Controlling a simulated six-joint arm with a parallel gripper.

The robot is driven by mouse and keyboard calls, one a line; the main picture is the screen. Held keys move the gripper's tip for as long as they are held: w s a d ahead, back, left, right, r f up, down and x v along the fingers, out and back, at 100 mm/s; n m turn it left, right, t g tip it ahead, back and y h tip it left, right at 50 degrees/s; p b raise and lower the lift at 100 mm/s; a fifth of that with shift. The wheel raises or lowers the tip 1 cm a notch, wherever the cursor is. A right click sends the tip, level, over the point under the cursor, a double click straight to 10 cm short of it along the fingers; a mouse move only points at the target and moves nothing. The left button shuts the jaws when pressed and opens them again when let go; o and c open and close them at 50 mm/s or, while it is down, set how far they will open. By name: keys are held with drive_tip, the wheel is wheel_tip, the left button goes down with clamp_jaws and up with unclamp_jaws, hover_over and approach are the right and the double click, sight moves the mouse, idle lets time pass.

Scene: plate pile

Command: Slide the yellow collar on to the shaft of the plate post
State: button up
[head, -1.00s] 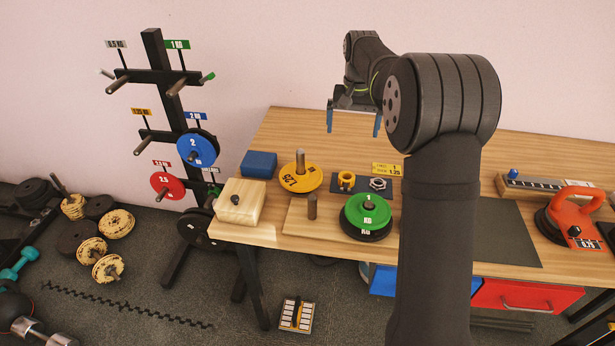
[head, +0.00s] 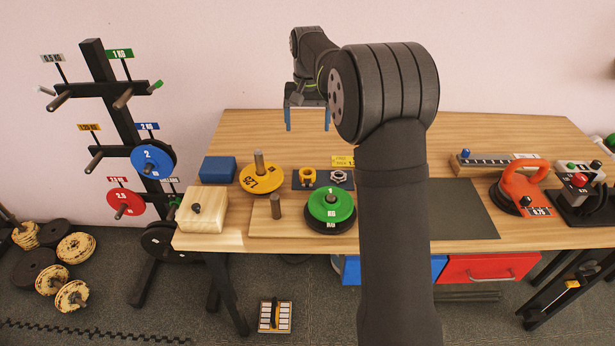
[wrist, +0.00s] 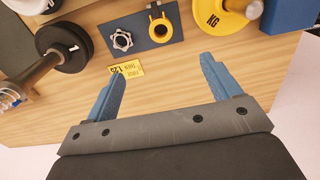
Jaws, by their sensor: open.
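The yellow collar (head: 307,177) is a small ring with a lug. It sits on a dark mat (head: 296,186) beside a grey star-shaped nut (head: 338,177). The collar also shows at the top of the wrist view (wrist: 159,27). My gripper (head: 307,118) is open and empty, above the back of the table. In the wrist view its blue fingers (wrist: 161,70) are wide apart, with the collar beyond the gap. A post with a long metal shaft (wrist: 38,72) and dark plates (wrist: 66,47) stands at the left there, apparently the plate post. In the head view my arm seems to hide it.
A yellow plate on a peg (head: 262,178), a blue block (head: 217,168) and a wooden block (head: 203,210) stand left of the collar. A green plate (head: 331,205) is in front. A yellow card (wrist: 127,70) lies near the mat. Bare wood lies under my gripper.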

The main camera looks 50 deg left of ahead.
drive_tip(key=shift+c, duration=0.8)
drive_tip(key=n, duration=0.9)
hover_over(307, 171)
drive_tip(key=s+d, duration=0.2)
wheel_tip(307, 171, down, 12)
drive_tip(key=shift+a+r, duration=0.1)
drive_tip(key=shift+w+a+f, duration=0.1)
drive_tip(key=shift+w+f, duration=0.05)
drive_tip(key=shift+f, duration=0.9)
drive_tip(key=shift+w+a+f, duration=0.1)
drive_tip(key=shift+w+f, duration=0.05)
drive_tip(key=shift+f, duration=0.9)
drive_tip(key=shift+w+a+f, duration=0.1)
drive_tip(key=shift+w+f, duration=0.05)
drive_tip(key=shift+f, duration=0.9)
drive_tip(key=c, duration=1)
drive_tip(key=shift+c, duration=0.5)
